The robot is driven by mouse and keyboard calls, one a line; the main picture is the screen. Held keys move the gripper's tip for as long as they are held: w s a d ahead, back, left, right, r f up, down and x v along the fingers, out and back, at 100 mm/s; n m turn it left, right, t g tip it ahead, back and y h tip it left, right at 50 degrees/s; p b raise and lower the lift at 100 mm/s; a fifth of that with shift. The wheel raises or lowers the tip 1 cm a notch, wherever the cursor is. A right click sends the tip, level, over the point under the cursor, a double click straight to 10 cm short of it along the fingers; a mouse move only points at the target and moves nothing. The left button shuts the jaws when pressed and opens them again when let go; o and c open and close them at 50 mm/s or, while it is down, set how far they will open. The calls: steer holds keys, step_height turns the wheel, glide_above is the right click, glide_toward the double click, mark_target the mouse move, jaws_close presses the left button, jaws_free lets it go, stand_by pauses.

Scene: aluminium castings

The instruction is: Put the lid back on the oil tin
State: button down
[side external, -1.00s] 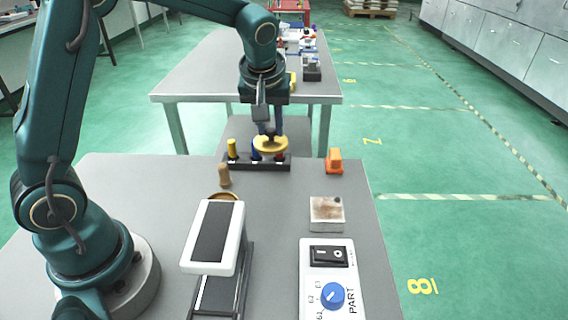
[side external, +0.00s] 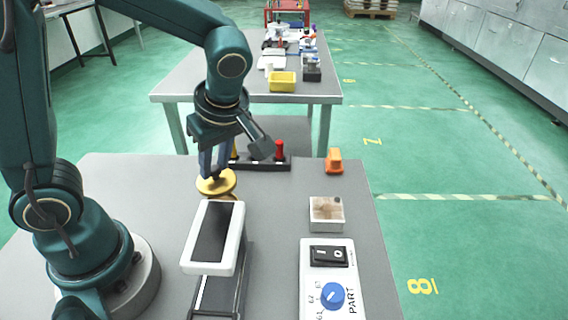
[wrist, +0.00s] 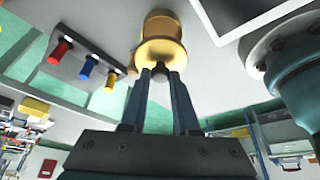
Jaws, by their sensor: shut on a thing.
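The lid (side external: 214,186) is a round gold disc. My gripper (side external: 211,172) points down and is shut on the lid's small knob, which shows between the fingertips in the wrist view (wrist: 160,72). The oil tin (side external: 224,198) is mostly hidden behind the white-topped device; only a brownish-gold edge shows just below and right of the lid. In the wrist view the gold lid (wrist: 160,52) lines up closely with a gold cylinder (wrist: 162,26) that looks like the tin. I cannot tell whether lid and tin touch.
A white device with a dark top (side external: 212,235) stands close in front. A dark rack (side external: 272,162) with coloured pegs is behind. An orange block (side external: 334,161), a small white box (side external: 327,213) and a switch panel (side external: 328,275) are to the right. The table between is clear.

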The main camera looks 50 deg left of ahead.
mark_target(220, 181)
steer(key=shift+f, duration=2.8)
steer(key=shift+f, duration=0.15)
steer(key=shift+c, duration=0.5)
jaws_free()
steer(key=shift+r, duration=3.55)
